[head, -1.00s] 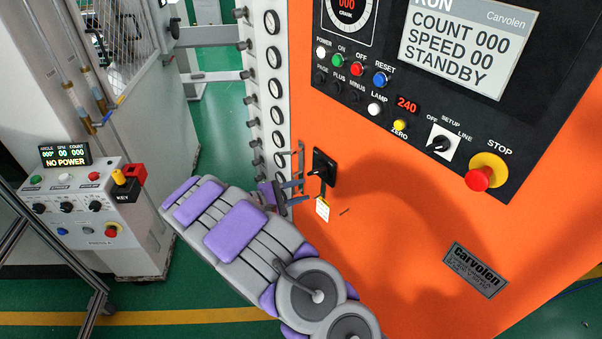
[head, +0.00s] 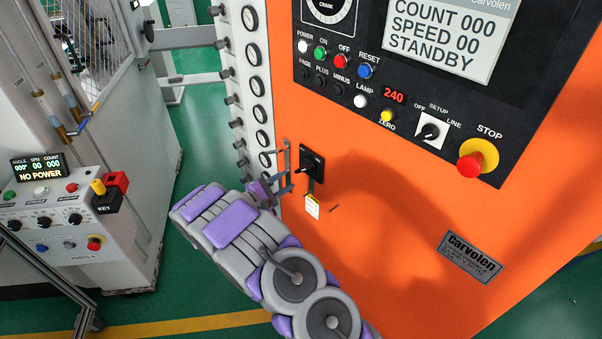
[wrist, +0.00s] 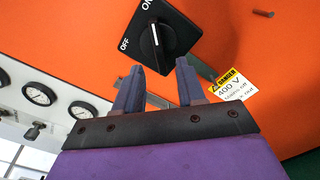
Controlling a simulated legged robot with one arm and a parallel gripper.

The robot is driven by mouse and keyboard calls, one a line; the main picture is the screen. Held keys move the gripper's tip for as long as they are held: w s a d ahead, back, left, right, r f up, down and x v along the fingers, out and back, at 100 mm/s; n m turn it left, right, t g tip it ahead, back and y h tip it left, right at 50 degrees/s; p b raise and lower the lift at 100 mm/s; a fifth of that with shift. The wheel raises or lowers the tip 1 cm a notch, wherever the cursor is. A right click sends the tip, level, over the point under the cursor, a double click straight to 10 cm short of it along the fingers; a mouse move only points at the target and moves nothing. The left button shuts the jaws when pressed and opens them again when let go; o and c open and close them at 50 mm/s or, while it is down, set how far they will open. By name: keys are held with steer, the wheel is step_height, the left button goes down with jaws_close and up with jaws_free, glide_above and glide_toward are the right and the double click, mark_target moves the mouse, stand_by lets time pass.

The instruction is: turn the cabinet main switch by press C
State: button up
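The main switch is a black rotary switch (head: 318,160) on the orange cabinet front, with a tag below it. In the wrist view the switch (wrist: 178,30) shows OFF and ON labels and a knob with a white line. The line points towards the top of the picture; I cannot tell its exact setting. My gripper (head: 285,172) is just left of the switch in the head view. In the wrist view my gripper (wrist: 160,66) has its two fingers apart with nothing between them, just below the switch. Contact with the knob is not visible.
A yellow 400 V danger tag (wrist: 232,84) hangs beside the right finger in the wrist view. Gauges (head: 256,85) line the cabinet's left side. A control panel with a red STOP button (head: 470,165) is above. A console (head: 60,225) at left reads NO POWER.

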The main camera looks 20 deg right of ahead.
mark_target(300, 171)
steer(key=b+x, duration=0.1)
steer(key=x, duration=0.7)
steer(key=shift+a, duration=0.6)
steer(key=shift+c, duration=1.3)
steer(key=shift+d+r, duration=0.1)
steer(key=shift+d, duration=0.05)
jaws_close()
